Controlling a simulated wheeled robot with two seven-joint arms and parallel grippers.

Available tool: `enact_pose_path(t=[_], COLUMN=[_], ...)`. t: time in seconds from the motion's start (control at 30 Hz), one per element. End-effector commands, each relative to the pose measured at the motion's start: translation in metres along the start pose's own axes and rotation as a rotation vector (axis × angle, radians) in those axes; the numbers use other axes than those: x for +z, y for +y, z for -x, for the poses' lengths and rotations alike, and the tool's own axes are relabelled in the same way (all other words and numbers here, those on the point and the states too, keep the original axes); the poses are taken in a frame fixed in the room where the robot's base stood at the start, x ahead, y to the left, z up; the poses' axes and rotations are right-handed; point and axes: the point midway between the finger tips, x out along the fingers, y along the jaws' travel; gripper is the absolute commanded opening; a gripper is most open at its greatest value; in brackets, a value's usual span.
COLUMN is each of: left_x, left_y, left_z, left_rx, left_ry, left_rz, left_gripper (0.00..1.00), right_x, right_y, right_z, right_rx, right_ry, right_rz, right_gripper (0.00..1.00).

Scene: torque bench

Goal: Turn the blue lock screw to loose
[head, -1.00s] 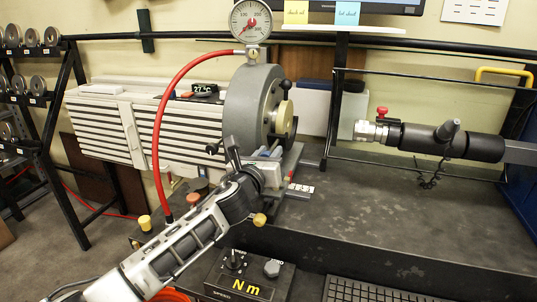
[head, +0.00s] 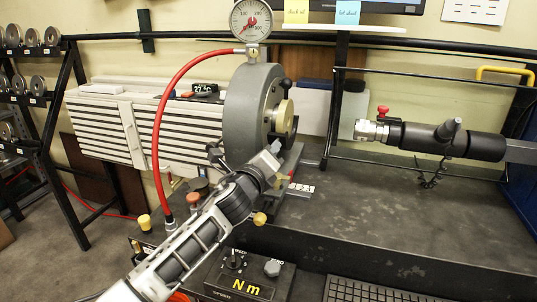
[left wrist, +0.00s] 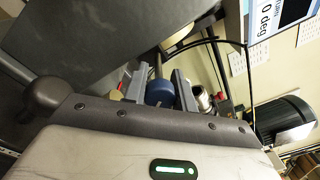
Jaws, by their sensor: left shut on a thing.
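The blue lock screw (left wrist: 159,93) shows in the left wrist view as a round blue knob between my two grey fingers. My left gripper (left wrist: 158,90) is shut on it, one finger on each side. In the head view my left gripper (head: 275,153) is at the lower front of the grey round housing (head: 250,105), and the blue screw is hidden behind it there. How far the screw is turned cannot be read. My right gripper is in neither view.
A dial gauge (head: 251,19) stands on the housing, with a red hose (head: 160,120) looping down left. A black cylinder with a silver end (head: 425,138) is at the right. A black N m box (head: 250,278) sits in front. The bench top (head: 370,215) is clear at centre right.

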Motion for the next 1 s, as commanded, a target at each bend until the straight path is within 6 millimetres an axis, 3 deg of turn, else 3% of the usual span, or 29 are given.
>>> enact_pose_path(t=[1.0], left_x=[-0.0017], left_y=[0.0008], left_z=[0.0004], left_rx=[-0.006], left_ry=[-0.037], left_rz=[0.971], left_gripper=[0.04], right_x=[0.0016], right_y=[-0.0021], right_z=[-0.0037], right_rx=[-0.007], right_ry=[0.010], right_rz=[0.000], right_gripper=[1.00])
